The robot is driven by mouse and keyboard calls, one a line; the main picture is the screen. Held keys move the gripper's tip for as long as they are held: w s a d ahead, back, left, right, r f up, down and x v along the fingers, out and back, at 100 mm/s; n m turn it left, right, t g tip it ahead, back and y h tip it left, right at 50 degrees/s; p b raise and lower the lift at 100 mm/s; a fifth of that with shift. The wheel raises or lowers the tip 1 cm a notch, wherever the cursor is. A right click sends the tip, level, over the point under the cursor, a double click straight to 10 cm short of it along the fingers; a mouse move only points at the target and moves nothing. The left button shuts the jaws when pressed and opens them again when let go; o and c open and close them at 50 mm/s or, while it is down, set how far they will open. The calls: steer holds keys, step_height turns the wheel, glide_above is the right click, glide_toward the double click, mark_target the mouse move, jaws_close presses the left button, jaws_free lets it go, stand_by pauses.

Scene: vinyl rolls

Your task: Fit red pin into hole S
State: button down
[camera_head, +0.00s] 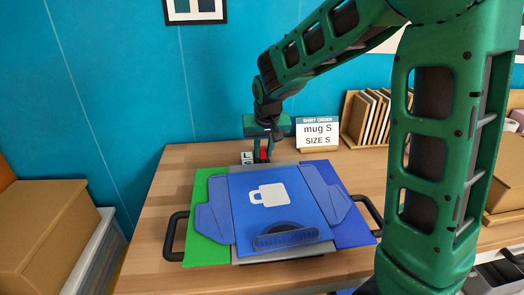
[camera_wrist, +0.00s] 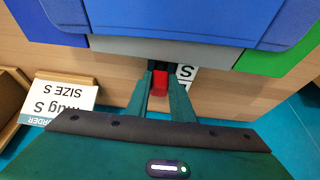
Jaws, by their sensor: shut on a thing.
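The red pin (camera_wrist: 159,84) is between the fingertips of my gripper (camera_wrist: 160,92), which is shut on it. In the head view a bit of the red pin (camera_head: 263,154) shows below my gripper (camera_head: 262,150), at the back edge of the folding board. A small white label with the letter S (camera_wrist: 185,73) lies right beside the pin in the wrist view. It also shows in the head view as a small white plate (camera_head: 247,157). Hole S itself is hidden, and I cannot tell whether the pin's lower end is in it.
A blue shirt with a white mug print (camera_head: 268,194) lies on the folding board, with green (camera_head: 205,248) and blue side panels. An order card reading "mug S, SIZE S" (camera_head: 317,132) stands behind. A wooden rack (camera_head: 360,117) stands at right. The wooden table (camera_head: 160,190) is clear at left.

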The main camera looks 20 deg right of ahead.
steer(key=shift+f, duration=0.85)
stand_by(1.3)
steer(key=shift+s+f, duration=0.1)
steer(key=shift+f, duration=0.15)
stand_by(0.8)
steer(key=c, duration=1)
jaws_free()
steer(key=shift+r, duration=0.1)
steer(key=shift+r, duration=0.15)
steer(key=shift+v, duration=3.4)
